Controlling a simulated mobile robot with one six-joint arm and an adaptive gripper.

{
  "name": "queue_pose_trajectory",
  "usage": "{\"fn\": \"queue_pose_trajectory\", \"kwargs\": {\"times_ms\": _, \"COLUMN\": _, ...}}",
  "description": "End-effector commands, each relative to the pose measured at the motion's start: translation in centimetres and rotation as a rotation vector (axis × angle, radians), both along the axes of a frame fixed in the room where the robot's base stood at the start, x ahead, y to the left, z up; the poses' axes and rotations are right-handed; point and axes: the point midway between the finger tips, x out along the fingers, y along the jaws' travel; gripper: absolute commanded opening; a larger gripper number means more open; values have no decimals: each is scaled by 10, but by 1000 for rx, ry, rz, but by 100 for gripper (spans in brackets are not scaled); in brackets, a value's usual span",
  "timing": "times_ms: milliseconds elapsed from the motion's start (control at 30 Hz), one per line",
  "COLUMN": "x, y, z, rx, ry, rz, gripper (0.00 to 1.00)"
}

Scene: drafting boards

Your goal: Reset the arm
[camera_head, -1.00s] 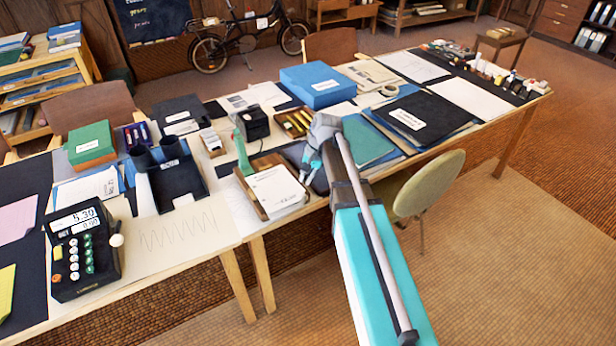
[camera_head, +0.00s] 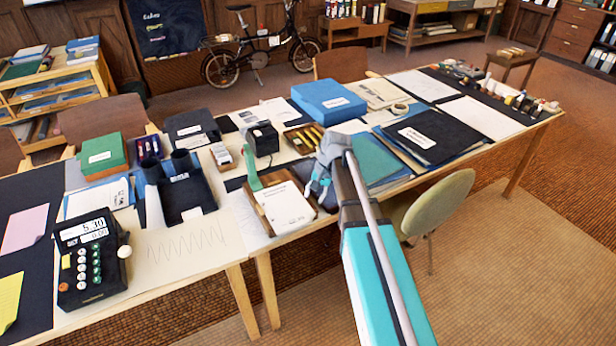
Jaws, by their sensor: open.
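My arm reaches forward from the bottom right over the front edge of the long table (camera_head: 222,262). My gripper (camera_head: 316,196) is at its far end, above the table between a wooden tray with a white paper pad (camera_head: 285,205) and a teal folder (camera_head: 372,158). Its fingers are open. I see nothing between them, though the arm's wrist partly hides the view.
A green upright piece (camera_head: 250,168) stands beside the pad, left of my gripper. A black adding machine (camera_head: 90,262) is at the left, a blue box (camera_head: 328,100) behind. A green chair (camera_head: 438,205) stands right of my arm. Open floor (camera_head: 520,270) lies front right.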

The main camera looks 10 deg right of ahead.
Motion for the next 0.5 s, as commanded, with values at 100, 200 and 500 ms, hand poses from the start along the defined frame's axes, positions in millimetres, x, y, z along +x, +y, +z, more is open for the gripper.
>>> {"fn": "queue_pose_trajectory", "kwargs": {"times_ms": 100, "x": 0, "y": 0, "z": 0, "rx": 0, "ry": 0, "rz": 0, "gripper": 49}}
{"fn": "queue_pose_trajectory", "kwargs": {"times_ms": 200, "x": -2, "y": 0, "z": 1, "rx": -3, "ry": -2, "rz": 5, "gripper": 49}}
{"fn": "queue_pose_trajectory", "kwargs": {"times_ms": 500, "x": -47, "y": 2, "z": 9, "rx": -77, "ry": -43, "rz": 121, "gripper": 49}}
